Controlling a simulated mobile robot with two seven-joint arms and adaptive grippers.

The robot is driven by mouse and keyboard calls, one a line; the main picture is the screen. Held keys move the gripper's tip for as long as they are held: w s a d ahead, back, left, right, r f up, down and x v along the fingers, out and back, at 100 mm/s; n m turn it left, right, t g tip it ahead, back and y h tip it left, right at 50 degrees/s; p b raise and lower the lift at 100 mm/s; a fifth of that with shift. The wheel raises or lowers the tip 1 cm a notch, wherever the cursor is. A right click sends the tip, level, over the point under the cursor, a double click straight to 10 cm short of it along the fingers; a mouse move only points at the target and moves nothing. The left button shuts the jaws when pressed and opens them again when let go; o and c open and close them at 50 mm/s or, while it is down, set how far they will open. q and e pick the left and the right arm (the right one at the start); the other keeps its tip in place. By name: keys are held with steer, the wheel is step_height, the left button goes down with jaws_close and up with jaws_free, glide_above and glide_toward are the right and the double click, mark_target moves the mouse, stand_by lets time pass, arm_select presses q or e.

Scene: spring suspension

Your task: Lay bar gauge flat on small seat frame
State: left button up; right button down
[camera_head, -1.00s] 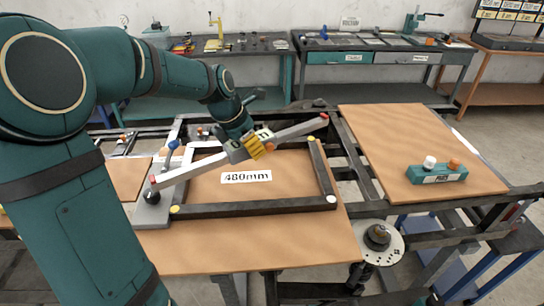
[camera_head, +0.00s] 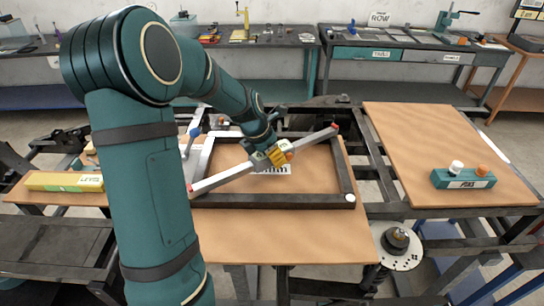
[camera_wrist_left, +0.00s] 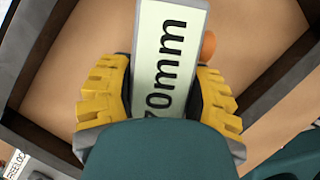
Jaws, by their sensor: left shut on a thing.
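The bar gauge (camera_head: 228,177) is a long pale bar with red ends, lying diagonally across the small seat frame. My left gripper (camera_head: 274,156) is shut on its middle with yellow fingers. In the left wrist view the bar gauge (camera_wrist_left: 168,60) shows a label ending in "0mm" between the fingers of my left gripper (camera_wrist_left: 165,95). The small seat frame (camera_head: 275,201) is a rectangle of dark and pale rails on a brown board. The bar looks close above its rails; I cannot tell whether it touches. My arm hides the frame's front left corner. My right gripper is not in view.
A teal pin block (camera_head: 463,179) with a white and an orange pin sits on the right board (camera_head: 420,140). A yellow level box (camera_head: 62,181) lies at left. A round metal plate (camera_head: 398,247) is at front right. Benches stand behind.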

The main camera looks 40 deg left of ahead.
arm_select(q)
steer(key=shift+f, duration=0.15)
steer(key=o, duration=1.3)
steer(key=shift+f, duration=0.1)
steer(key=shift+r, duration=0.4)
steer(key=p+v, duration=0.2)
steer(key=v, duration=0.9)
steer(key=shift+s+r, duration=0.2)
steer(key=shift+s, duration=0.05)
steer(key=shift+s+f, duration=0.1)
